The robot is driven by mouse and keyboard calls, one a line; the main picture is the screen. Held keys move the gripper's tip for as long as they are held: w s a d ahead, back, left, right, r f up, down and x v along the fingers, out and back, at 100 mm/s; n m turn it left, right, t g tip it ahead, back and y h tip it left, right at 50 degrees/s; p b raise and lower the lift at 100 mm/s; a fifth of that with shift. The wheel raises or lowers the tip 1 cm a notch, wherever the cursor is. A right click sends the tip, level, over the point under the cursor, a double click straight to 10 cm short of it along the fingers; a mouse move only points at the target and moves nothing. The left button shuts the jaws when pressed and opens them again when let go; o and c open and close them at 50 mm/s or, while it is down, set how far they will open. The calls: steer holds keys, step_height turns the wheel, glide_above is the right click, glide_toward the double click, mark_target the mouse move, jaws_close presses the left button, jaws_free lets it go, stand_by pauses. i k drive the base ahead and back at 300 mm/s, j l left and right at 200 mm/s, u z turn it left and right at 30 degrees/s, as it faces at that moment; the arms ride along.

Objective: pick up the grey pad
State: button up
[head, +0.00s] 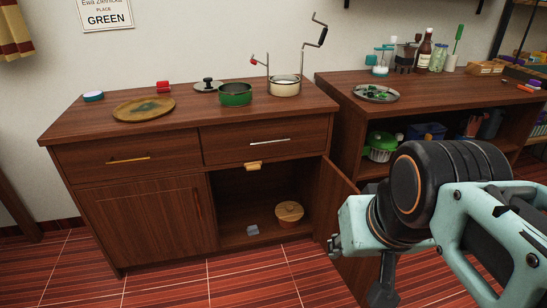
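A small grey pad (252,230) lies on the floor of the open lower compartment of the wooden cabinet, near its front edge. A round tan lidded container (289,211) stands to its right, a little apart. My gripper (382,292) is at the lower right, apart from the pad and in front of the open cabinet door. Only a dark part below my wrist shows, cut by the frame's bottom edge. Its fingertips are not clear, so I cannot tell whether it is open.
The open cabinet door (343,220) stands out between the compartment and my arm. The countertop (190,118) holds a brown board, a green pot and a cream pot. A second counter (440,93) with dishes and bottles stands right. The tiled floor (190,278) in front is clear.

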mark_target(253, 230)
steer(key=i+j+z, duration=0.2)
steer(key=z, duration=0.2)
steer(key=i+j+z, duration=0.2)
steer(key=z, duration=0.2)
steer(key=i+j+z, duration=0.1)
steer(key=j, duration=0.25)
steer(key=i+j+z, duration=0.1)
steer(key=j, duration=0.25)
steer(key=i+j+z, duration=0.1)
steer(key=j, duration=0.25)
steer(key=i+j+z, duration=0.15)
steer(key=j, duration=0.25)
steer(key=k+l+z, duration=0.25)
steer(key=i+j+u, duration=0.3)
steer(key=i+j, duration=0.2)
steer(key=j, duration=0.15)
